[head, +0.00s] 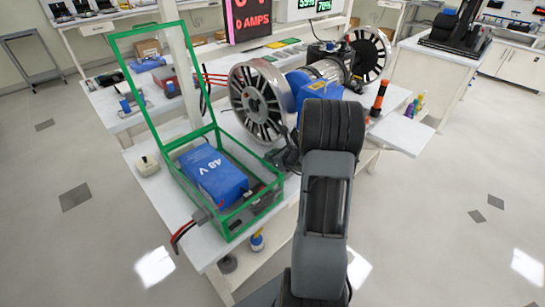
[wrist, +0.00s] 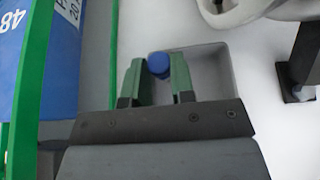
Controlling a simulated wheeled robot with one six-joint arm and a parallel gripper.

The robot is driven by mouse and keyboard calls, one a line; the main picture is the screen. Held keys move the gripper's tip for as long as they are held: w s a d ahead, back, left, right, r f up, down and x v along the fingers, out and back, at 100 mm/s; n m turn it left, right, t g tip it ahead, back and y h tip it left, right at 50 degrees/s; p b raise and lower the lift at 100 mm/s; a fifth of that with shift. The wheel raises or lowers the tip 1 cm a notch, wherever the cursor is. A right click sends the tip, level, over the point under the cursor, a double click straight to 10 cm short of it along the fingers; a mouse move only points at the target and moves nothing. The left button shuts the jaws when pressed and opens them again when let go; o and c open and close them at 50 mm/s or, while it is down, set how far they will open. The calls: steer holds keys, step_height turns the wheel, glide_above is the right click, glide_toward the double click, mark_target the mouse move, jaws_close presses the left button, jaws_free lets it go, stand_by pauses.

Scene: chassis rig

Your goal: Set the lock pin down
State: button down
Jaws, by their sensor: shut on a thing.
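The lock pin (wrist: 159,64) shows in the wrist view as a short blue round end between the tips of my gripper's green fingers (wrist: 158,84). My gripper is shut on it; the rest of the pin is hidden. Behind the fingers is a shallow pale grey tray (wrist: 215,72), and the pin is over its area. I cannot tell whether the pin touches the tray floor. In the head view my arm hides the gripper, the pin and the tray.
A green frame (head: 159,133) with its lid raised holds a blue 48 V battery (head: 213,174) on the white bench; its edge (wrist: 37,80) is close left of my gripper. A spoked wheel (head: 258,101) stands behind. An orange-and-black tool (head: 378,98) stands at right.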

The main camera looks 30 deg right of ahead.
steer(key=shift+f, duration=0.2)
steer(key=c, duration=1)
jaws_free()
steer(key=shift+o, duration=0.2)
steer(key=shift+r, duration=0.15)
steer(key=shift+r, duration=0.25)
steer(key=v, duration=1.2)
steer(key=shift+f+p, duration=0.15)
steer(key=shift+p, duration=0.3)
